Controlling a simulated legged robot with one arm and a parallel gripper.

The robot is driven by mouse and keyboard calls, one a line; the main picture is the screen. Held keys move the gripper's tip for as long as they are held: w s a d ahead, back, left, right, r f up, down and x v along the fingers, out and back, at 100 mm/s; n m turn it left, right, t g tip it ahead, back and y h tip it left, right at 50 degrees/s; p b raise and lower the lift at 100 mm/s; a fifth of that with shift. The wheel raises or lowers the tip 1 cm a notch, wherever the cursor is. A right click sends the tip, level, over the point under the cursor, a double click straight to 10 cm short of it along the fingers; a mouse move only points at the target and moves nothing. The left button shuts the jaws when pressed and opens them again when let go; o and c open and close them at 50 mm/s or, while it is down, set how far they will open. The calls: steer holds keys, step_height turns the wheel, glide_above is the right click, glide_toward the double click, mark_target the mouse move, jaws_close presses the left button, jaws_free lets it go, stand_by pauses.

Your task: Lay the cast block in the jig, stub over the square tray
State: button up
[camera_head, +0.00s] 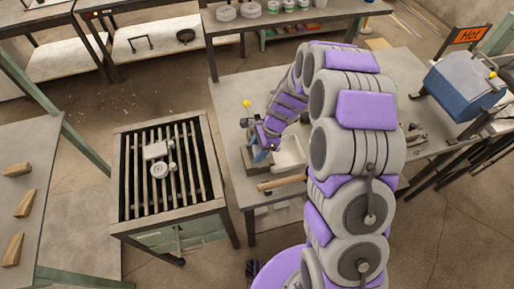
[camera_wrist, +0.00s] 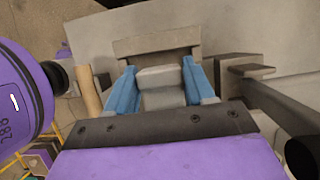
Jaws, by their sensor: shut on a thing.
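My gripper (camera_wrist: 160,72) has its two blue fingers shut on a grey cast block (camera_wrist: 162,90), one finger on each side in the wrist view. In the head view my gripper (camera_head: 264,147) is low over the near-left part of the middle workbench. A dark grey fixture that looks like the jig (camera_head: 255,163) is right below it, partly covered by the gripper. A pale tray (camera_head: 290,153) stands just right of the gripper. A block-like edge (camera_wrist: 157,45) lies just beyond the fingertips in the wrist view. I cannot tell whether the block touches the jig, and its stub is hidden.
A wooden handle (camera_head: 282,182) sticks out at the bench's near edge. A slatted grate table (camera_head: 133,170) with grey cast pieces (camera_head: 155,151) stands to the left. A blue box with a "Hot" sign (camera_head: 468,36) is at the far right. My arm hides the bench's middle.

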steer(key=shift+f, duration=0.2)
stand_by(0.3)
steer(key=o, duration=1.4)
steer(key=p+v, duration=0.3)
steer(key=v, duration=1.3)
steer(key=s+d+r+n+h+b, duration=0.15)
steer(key=s+r+n, duration=0.25)
steer(key=s, duration=0.4)
steer(key=s+d+r+n+h, duration=0.1)
steer(key=s+d+r+n, duration=0.15)
steer(key=s+r, duration=0.35)
steer(key=s+d+n, duration=0.1)
steer(key=s+n, duration=0.1)
steer(key=s, duration=0.4)
steer(key=s+d+n+h, duration=0.1)
steer(key=s+d+n, duration=0.1)
steer(key=s, duration=0.5)
steer(key=s+d+n, duration=0.1)
steer(key=s+n, duration=0.3)
steer(key=s, duration=0.2)
steer(key=shift+s+d+f+g+h+b, duration=0.3)
steer(key=shift+s+f+h+b, duration=0.05)
steer(key=shift+s, duration=0.05)
